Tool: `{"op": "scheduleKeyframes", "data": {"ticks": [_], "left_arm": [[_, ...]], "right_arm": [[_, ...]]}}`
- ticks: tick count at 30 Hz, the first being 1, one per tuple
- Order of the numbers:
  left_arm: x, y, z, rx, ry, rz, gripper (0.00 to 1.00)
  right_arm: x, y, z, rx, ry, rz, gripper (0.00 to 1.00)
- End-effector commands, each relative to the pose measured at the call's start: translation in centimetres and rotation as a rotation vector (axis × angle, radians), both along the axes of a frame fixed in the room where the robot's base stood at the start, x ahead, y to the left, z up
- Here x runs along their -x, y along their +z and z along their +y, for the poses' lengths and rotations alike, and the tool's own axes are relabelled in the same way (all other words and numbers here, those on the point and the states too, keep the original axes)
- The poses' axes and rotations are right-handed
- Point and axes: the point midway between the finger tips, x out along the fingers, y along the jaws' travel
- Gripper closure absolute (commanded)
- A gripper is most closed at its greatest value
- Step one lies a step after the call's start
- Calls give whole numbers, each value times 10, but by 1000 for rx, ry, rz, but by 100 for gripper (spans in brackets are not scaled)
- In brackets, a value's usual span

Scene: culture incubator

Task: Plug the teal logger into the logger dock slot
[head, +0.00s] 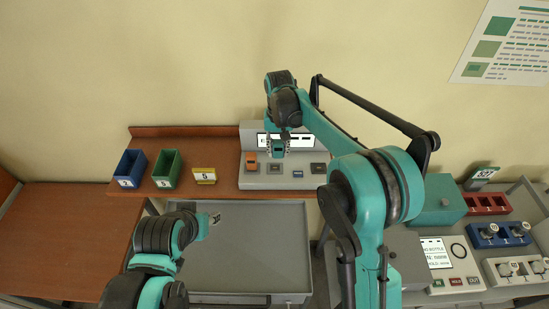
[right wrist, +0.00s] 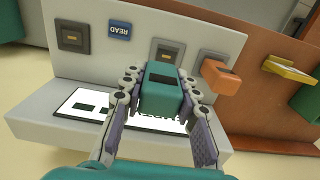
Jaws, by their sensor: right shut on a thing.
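The teal logger (right wrist: 163,92) is held between the fingers of my right gripper (right wrist: 160,90). In the head view my right gripper (head: 277,145) is over the grey logger dock (head: 250,182). In the right wrist view the middle dark dock slot (right wrist: 168,48) shows just beyond the logger, partly hidden by it. I cannot tell whether logger and slot touch. An orange logger (right wrist: 221,77) stands in the neighbouring slot. Another slot (right wrist: 73,38) is empty, with the blue READ button (right wrist: 119,30) between. My left gripper (head: 212,219) is low over the grey cart; its fingers are unclear.
A blue bin (head: 130,168), a green bin (head: 167,169) and a yellow number sign (head: 204,175) stand left of the dock on the brown shelf. The grey cart top (head: 260,245) looks clear. Red (head: 487,204) and blue (head: 498,235) racks stand at right.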

Motion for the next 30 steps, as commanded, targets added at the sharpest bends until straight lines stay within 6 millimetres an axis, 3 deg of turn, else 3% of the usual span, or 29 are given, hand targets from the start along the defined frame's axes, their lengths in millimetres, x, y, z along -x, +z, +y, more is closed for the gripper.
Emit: {"op": "scheduleKeyframes", "data": {"ticks": [9, 13, 18, 30], "left_arm": [[0, -12, 0, 0, 0, 0, 60], [0, -15, 0, 0, 0, 0, 60], [0, -15, 0, 0, 0, 0, 60], [0, -16, 0, 0, 0, 0, 60]], "right_arm": [[-3, 5, -105, 0, -8, 0, 100], [0, 7, -133, 0, -5, 0, 100], [1, 9, -144, 0, -1, 0, 100], [1, 7, -144, 0, -1, 0, 100]]}}
